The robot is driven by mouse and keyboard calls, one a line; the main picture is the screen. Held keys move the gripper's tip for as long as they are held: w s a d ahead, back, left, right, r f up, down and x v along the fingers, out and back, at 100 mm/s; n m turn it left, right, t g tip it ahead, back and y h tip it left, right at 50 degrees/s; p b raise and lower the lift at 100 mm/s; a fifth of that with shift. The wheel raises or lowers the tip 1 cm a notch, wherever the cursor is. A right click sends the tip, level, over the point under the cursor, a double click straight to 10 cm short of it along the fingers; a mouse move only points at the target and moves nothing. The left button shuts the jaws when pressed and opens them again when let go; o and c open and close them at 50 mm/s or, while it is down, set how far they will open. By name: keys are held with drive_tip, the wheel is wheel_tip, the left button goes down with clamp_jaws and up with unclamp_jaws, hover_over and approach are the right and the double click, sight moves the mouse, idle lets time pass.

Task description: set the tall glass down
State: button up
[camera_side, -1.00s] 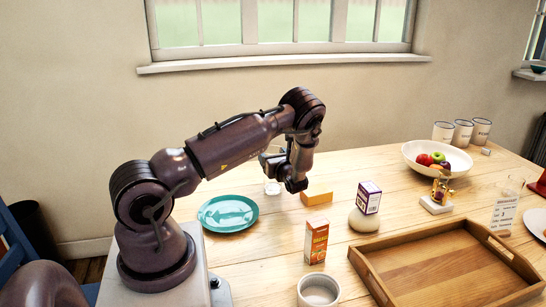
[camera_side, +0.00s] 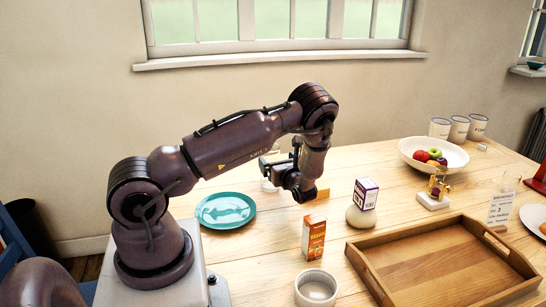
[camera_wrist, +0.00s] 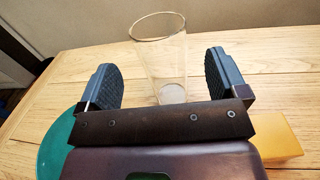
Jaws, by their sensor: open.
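The tall clear glass (camera_wrist: 160,55) stands upright on the wooden table in the wrist view, seen between and beyond my two spread fingers. My gripper (camera_wrist: 162,72) is open, with a gap showing between each finger and the glass. In the side view the glass (camera_side: 268,182) shows faintly just left of my gripper (camera_side: 285,178), which hides part of it. The glass looks empty.
A teal plate (camera_side: 226,210) lies left of the glass. An orange carton (camera_side: 314,238), a white bowl (camera_side: 317,287) and a wooden tray (camera_side: 440,268) stand nearer the camera.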

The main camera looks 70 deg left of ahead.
drive_tip(key=shift+w+d+r, duration=0.1)
drive_tip(key=shift+d, duration=0.35)
drive_tip(key=s+d+r+n+g+h, duration=0.2)
drive_tip(key=s+d+r+n+h, duration=0.1)
drive_tip(key=d+r+n+h, duration=0.8)
drive_tip(key=s+d+r+n+t+h, duration=0.3)
drive_tip(key=d+r, duration=0.3)
drive_tip(key=d, duration=0.6)
drive_tip(key=s+d+r+n+t+h, duration=0.2)
drive_tip(key=s+d+r+t+h, duration=0.2)
drive_tip(key=d, duration=0.7)
wheel_tip(320, 180, up, 3)
drive_tip(key=shift+s+d+r+n+t, duration=0.15)
drive_tip(key=shift+s+d+n+t, duration=0.25)
drive_tip(key=shift+s+t, duration=0.8)
